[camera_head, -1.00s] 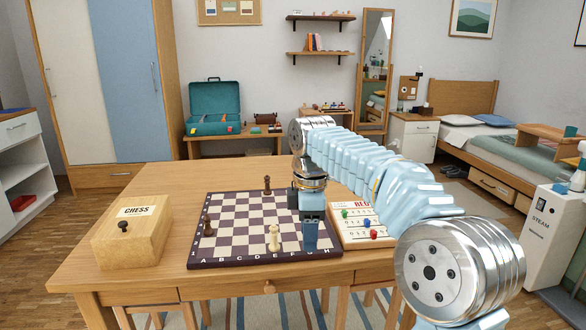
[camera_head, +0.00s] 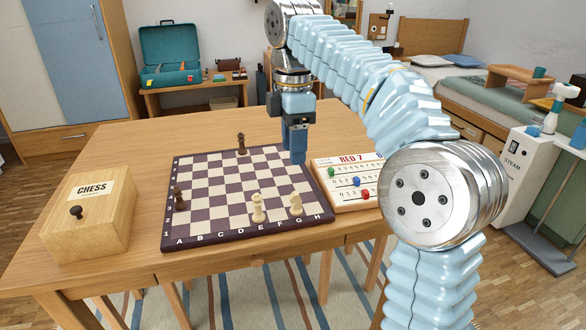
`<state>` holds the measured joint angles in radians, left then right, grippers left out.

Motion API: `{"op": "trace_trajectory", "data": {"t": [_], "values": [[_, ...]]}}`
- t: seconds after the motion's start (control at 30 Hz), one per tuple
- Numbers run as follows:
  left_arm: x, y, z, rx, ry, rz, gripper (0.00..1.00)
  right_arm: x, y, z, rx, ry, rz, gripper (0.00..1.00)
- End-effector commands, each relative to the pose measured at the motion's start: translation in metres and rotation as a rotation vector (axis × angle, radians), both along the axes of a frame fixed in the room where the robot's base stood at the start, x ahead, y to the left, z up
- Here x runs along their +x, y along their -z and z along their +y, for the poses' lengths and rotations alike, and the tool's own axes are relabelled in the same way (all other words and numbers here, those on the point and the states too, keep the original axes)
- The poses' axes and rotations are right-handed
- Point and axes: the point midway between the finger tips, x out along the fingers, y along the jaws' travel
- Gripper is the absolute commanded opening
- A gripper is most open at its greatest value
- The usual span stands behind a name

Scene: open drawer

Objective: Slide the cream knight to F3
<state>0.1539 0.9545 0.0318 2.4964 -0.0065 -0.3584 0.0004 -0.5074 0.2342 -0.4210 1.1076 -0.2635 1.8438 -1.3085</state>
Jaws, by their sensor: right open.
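The cream knight (camera_head: 296,205) stands upright on the chess board (camera_head: 167,240), near its front right corner, by the G and H letters. Another cream piece (camera_head: 258,208) stands to its left, near E and F. My right gripper (camera_head: 296,158) is open and empty, fingers pointing down, over the right side of the board behind the knight and apart from it. Its fingers overlap in this view, so their gap is hard to see. I cannot tell if the fingertips touch the board. F3 lies behind and left of the knight. My left gripper is not in view.
Dark pieces stand at the board's back edge (camera_head: 241,143) and left edge (camera_head: 179,198). A wooden chess box (camera_head: 95,225) sits left of the board. A score board (camera_head: 335,169) with coloured pegs lies close on the right. The table behind the board is clear.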

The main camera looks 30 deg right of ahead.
Motion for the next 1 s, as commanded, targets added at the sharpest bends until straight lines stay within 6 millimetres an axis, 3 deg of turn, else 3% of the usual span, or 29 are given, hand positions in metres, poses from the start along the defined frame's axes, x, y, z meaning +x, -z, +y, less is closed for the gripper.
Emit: {"op": "trace_trajectory", "data": {"t": [0.4,0.6,0.8,1.0], "values": [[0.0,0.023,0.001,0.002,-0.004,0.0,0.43,-0.001,0.081,0.0,0.0,0.0,0.002,0.47],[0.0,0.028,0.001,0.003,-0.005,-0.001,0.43,-0.001,0.111,0.0,0.0,-0.001,0.001,0.47],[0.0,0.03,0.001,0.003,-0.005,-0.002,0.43,-0.001,0.126,0.001,0.0,-0.001,0.001,0.47],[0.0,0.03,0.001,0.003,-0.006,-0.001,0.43,0.0,0.128,0.0,0.0,0.0,0.0,0.47]]}}
